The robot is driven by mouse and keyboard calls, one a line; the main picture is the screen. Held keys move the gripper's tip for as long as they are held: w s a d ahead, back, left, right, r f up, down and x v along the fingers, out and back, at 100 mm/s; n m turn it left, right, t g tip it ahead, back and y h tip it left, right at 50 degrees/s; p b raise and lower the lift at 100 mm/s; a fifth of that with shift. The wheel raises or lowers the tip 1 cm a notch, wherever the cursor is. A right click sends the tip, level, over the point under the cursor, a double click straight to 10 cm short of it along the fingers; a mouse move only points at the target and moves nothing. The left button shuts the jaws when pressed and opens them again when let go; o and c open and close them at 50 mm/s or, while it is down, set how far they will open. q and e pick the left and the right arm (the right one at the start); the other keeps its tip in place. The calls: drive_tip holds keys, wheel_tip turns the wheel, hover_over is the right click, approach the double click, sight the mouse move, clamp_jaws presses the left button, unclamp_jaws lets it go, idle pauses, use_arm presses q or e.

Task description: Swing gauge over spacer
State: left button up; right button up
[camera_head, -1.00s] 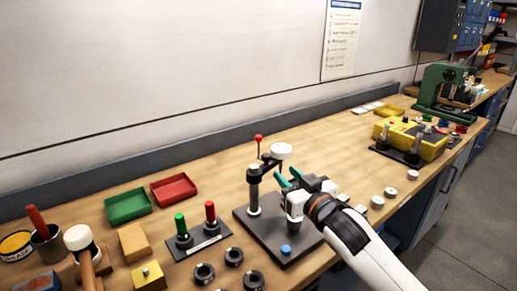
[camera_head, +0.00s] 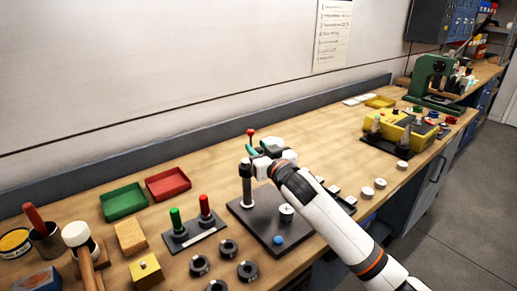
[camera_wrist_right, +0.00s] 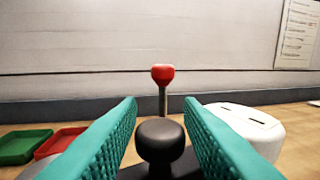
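The swing gauge stands on a dark base plate (camera_head: 262,237); its upright post (camera_head: 246,188) rises at the plate's left. A red-tipped lever (camera_head: 251,133) shows at its top, and also in the wrist view (camera_wrist_right: 163,74). A white round gauge head (camera_wrist_right: 245,127) shows on the right of the wrist view. My right gripper (camera_head: 257,150) is at the gauge's arm. Its teal fingers (camera_wrist_right: 162,108) are apart, on either side of a black knob (camera_wrist_right: 160,138), with small gaps. A white spacer (camera_head: 286,213) sits on the plate. My left gripper is not in view.
A stand with green and red handles (camera_head: 193,235) is left of the plate. Several black rings (camera_head: 229,248) lie in front of it. Green (camera_head: 124,203) and red (camera_head: 168,183) trays are behind. White discs (camera_head: 367,192) lie to the right. The bench behind the gauge is clear.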

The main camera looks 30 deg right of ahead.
clamp_jaws()
